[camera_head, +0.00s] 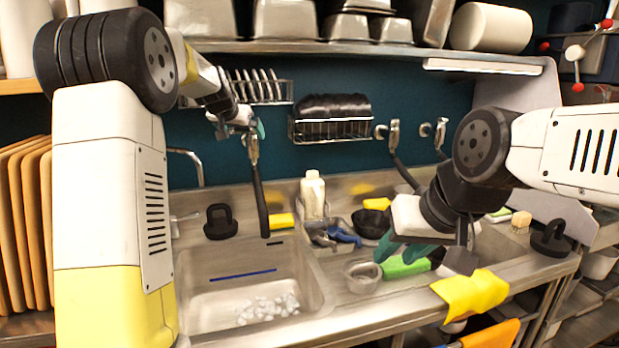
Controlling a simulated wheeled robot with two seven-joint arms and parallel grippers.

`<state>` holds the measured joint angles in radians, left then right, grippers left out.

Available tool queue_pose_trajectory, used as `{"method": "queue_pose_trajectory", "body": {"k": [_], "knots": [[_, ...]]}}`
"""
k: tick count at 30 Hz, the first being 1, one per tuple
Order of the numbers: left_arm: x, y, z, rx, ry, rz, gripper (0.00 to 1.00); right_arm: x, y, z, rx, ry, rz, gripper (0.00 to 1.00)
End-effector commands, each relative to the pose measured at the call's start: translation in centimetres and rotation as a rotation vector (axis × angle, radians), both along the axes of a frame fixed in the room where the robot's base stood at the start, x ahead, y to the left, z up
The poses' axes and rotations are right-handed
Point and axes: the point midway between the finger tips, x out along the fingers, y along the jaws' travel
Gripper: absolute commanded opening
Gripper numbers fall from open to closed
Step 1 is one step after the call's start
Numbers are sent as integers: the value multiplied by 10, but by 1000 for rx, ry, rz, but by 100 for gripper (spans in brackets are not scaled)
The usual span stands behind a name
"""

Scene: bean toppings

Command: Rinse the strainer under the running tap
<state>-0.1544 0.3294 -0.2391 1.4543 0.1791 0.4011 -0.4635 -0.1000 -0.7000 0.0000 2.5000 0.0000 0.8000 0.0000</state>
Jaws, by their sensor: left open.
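My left gripper (243,127) is open in front of the back wall, close to the top of a hanging spray tap (254,150); I cannot tell whether they touch. A curved metal tap (190,160) stands behind the sink at left, partly hidden by my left arm; no water stream is visible. My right gripper (408,250) points down over the counter right of the sink, its teal fingers above a green sponge (405,267); its opening is unclear. A small round grey metal vessel (363,276) sits left of it, possibly the strainer; its mesh cannot be made out.
The sink (225,272) holds pale lumps, perhaps ice or foam. A white bottle (313,194), blue-handled tools (342,235) and a dark bowl (371,222) crowd the counter behind. A yellow cloth (470,293) hangs over the front edge. A shelf (350,48) runs above.

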Motion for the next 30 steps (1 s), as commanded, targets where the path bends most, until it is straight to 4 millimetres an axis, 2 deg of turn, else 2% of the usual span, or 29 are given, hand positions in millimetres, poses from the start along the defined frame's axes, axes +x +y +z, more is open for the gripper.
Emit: {"method": "queue_pose_trajectory", "body": {"k": [13, 30], "knots": [[-4, -31, 0, 2, 0, -3, 100, 0, 0, 0, 0, 0, 0, 36], [-5, -41, 0, 1, 0, -2, 100, 0, 0, 0, 0, 0, 0, 36]]}}
